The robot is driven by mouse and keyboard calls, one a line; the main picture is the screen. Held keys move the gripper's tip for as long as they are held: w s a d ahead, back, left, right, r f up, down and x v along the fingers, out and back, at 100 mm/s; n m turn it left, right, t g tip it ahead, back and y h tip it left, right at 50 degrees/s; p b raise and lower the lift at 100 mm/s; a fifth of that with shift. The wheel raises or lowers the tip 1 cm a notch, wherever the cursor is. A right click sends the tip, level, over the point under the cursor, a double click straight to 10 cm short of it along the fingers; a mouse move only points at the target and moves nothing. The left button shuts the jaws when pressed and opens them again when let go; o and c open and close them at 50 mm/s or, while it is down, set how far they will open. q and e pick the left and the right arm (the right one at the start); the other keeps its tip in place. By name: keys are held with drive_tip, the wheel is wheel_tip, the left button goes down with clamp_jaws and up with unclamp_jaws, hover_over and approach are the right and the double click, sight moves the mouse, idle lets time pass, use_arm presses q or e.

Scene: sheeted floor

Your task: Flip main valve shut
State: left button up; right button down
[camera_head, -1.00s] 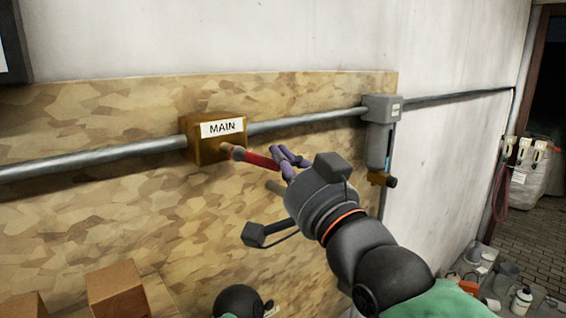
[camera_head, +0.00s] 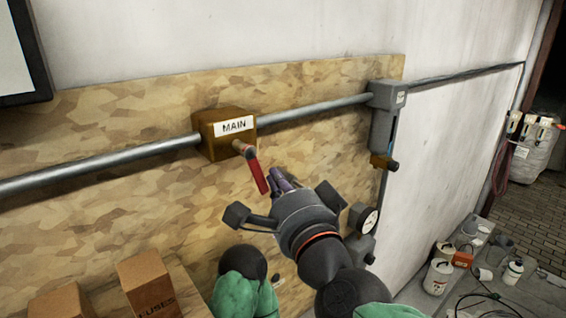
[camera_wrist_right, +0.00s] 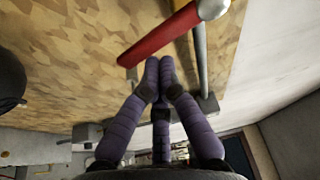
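The main valve is a brownish-yellow box (camera_head: 210,146) labelled MAIN, set on the grey pipe (camera_head: 110,160). Its red lever (camera_head: 256,174) slants steeply down and slightly right from the box's lower right. In the right wrist view the red lever (camera_wrist_right: 165,38) crosses just beyond the fingertips. My right gripper (camera_head: 280,178) is just right of the lever's lower end. Its purple fingers (camera_wrist_right: 158,65) are drawn together at the tips, with no lever between them. I cannot tell whether they touch the lever.
Boxes, one marked FUSES (camera_head: 146,285), stand at lower left. Containers and cables (camera_head: 440,275) lie at lower right. The board around the lever is clear.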

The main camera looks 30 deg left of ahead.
use_arm(q)
drive_tip(key=shift+s+r, duration=0.1)
use_arm(e)
drive_tip(key=shift+s+a+f, duration=0.25)
drive_tip(key=shift+s+f, duration=0.1)
drive_tip(key=shift+s, duration=0.35)
idle(0.4)
use_arm(q)
drive_tip(key=shift+w+f+b, duration=0.3)
drive_tip(key=shift+w+f, duration=0.05)
use_arm(e)
drive_tip(key=s+d, duration=0.3)
drive_tip(key=d, duration=0.6)
use_arm(q)
drive_tip(key=shift+w, duration=0.1)
use_arm(e)
drive_tip(key=shift+w, duration=0.1)
